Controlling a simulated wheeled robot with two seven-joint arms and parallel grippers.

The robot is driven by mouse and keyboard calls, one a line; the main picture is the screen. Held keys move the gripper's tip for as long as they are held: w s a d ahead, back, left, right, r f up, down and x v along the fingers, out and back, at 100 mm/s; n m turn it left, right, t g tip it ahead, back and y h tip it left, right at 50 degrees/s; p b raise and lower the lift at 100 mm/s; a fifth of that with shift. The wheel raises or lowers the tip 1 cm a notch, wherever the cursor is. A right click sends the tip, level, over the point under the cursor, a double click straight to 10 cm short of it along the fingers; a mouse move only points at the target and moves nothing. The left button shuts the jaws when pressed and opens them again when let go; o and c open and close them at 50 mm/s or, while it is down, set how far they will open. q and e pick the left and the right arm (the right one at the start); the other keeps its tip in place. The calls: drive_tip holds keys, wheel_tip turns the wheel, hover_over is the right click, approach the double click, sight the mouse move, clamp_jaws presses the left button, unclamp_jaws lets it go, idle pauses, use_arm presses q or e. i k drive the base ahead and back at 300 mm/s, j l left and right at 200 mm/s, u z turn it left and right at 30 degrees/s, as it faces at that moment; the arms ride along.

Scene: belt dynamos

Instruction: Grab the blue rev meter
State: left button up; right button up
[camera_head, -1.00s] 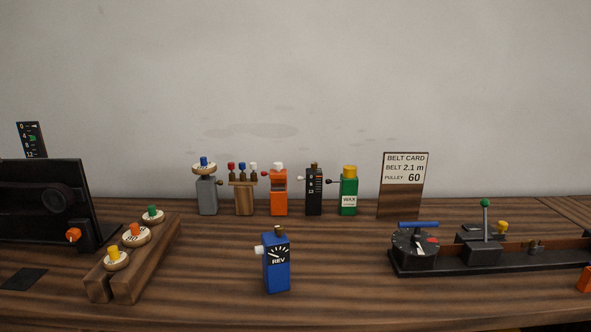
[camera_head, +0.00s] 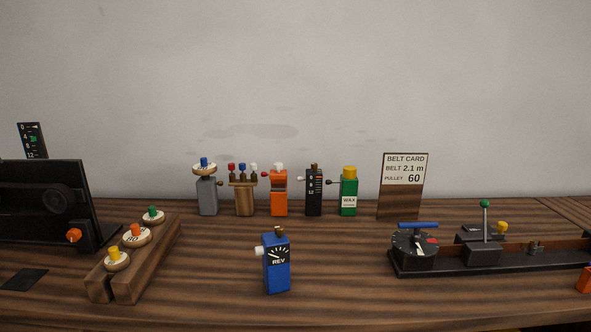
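The blue rev meter (camera_head: 277,272) stands upright near the front middle of the wooden table. It has a black dial face marked REV, a white knob on its left side and a brown and black piece on top. Nothing touches it. Neither of my grippers shows in the head view.
Behind it stand a grey device (camera_head: 207,196), an orange device (camera_head: 279,195), a black device (camera_head: 314,193) and a green wax bottle (camera_head: 348,197). A wooden pulley rack (camera_head: 128,280) is at left, a black rig (camera_head: 455,266) at right. The table around the meter is clear.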

sight(276, 257)
drive_tip(key=i+j, duration=0.15)
drive_tip(key=j, duration=0.25)
drive_tip(key=i+j+z, duration=0.1)
drive_tip(key=j+z, duration=0.5)
drive_tip(key=z, duration=0.15)
drive_tip(key=i+j+z, duration=0.1)
drive_tip(key=j+z, duration=0.25)
